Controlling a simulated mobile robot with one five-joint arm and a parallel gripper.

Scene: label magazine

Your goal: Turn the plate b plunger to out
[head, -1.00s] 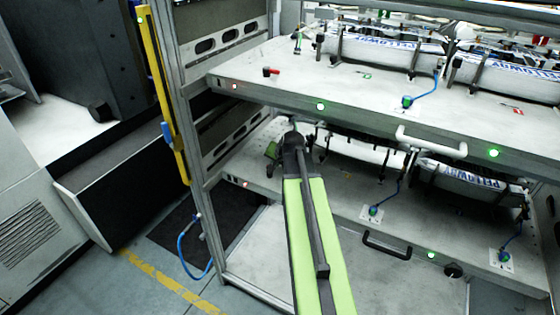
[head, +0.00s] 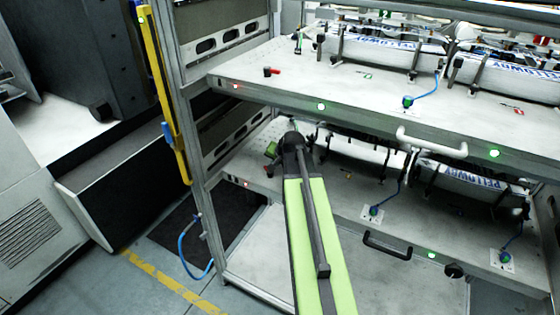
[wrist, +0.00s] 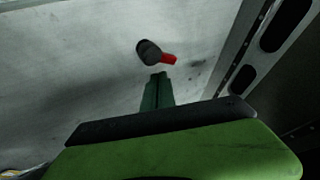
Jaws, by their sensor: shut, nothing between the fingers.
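A small plunger (wrist: 152,52) with a dark grey body and a red end shows in the wrist view, on a pale plate (wrist: 90,60). Its red end points to the right and slightly down. My gripper (wrist: 160,78) is shut and empty, with its narrow green fingertips just below the plunger in that view; I cannot tell whether they touch it. In the head view my gripper (head: 271,149) is at the left end of the lower shelf (head: 330,200), partly hidden by my arm. The lower plunger is not clear there.
A similar red and black plunger (head: 271,71) sits on the upper shelf (head: 300,88), above my arm. A slotted side rail (wrist: 255,40) runs close on the right in the wrist view. Pale handle (head: 432,142) and dark handle (head: 387,245) stick out from the shelf fronts.

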